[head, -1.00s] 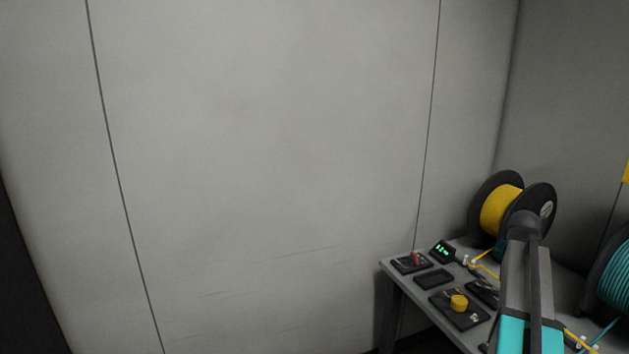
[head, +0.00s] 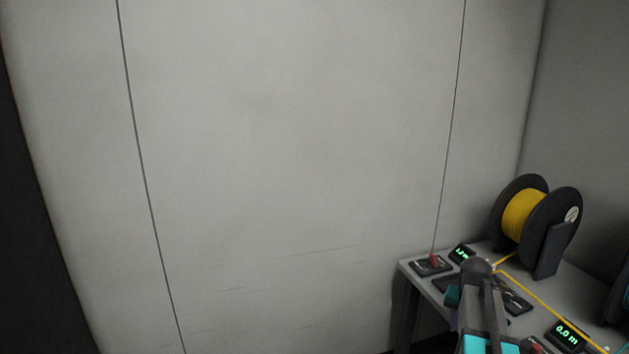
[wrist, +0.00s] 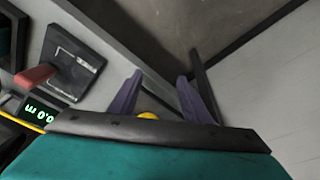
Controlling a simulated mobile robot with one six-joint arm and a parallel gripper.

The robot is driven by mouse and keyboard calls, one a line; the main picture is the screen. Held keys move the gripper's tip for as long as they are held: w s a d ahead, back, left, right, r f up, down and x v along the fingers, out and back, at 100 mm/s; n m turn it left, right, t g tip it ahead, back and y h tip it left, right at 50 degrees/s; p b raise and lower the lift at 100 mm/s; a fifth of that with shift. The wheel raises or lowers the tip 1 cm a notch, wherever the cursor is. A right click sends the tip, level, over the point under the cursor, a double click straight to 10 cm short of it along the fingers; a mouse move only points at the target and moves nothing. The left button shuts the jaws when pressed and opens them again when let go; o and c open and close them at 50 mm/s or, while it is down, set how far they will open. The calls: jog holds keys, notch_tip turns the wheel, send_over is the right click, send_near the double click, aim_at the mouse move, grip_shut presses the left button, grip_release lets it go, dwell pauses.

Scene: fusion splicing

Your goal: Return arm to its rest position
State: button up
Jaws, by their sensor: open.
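My gripper shows in the wrist view (wrist: 159,78) as two purple fingers spread apart. It is open, with no object gripped between the fingertips. In the head view my teal and grey arm is at the lower right, over the near part of the bench (head: 408,272). The arm's own links largely hide the gripper there.
A yellow cable spool (head: 524,215) stands on the bench's far side. A black plate with a red part (head: 432,264) sits at the left corner, also in the wrist view (wrist: 72,62). A green display (head: 567,335) is at the front right. Left of the bench is bare wall.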

jog(key=s+a+f+n+g+y, duration=0.1)
jog(key=s+a+f+n, duration=0.25)
jog(key=a+f, duration=0.5)
jog(key=s+a+f+n, duration=0.2)
jog(key=s+a+f, duration=0.25)
jog(key=a, duration=0.75)
jog(key=s+a+f+n+g+y, duration=0.1)
jog(key=s+a+f+n, duration=0.2)
jog(key=a+f, duration=0.6)
jog(key=s+f+g, duration=0.2)
jog(key=s+f, duration=0.3)
jog(key=s, duration=0.3)
jog(key=s+a+f+g, duration=0.1)
jog(key=s+f, duration=0.5)
jog(key=s, duration=0.3)
jog(key=s+f+g, duration=0.2)
jog(key=s+f, duration=0.3)
jog(key=s, duration=0.4)
jog(key=shift+a+f+g, duration=0.3)
jog(key=shift+a, duration=0.1)
jog(key=shift+w, duration=0.1)
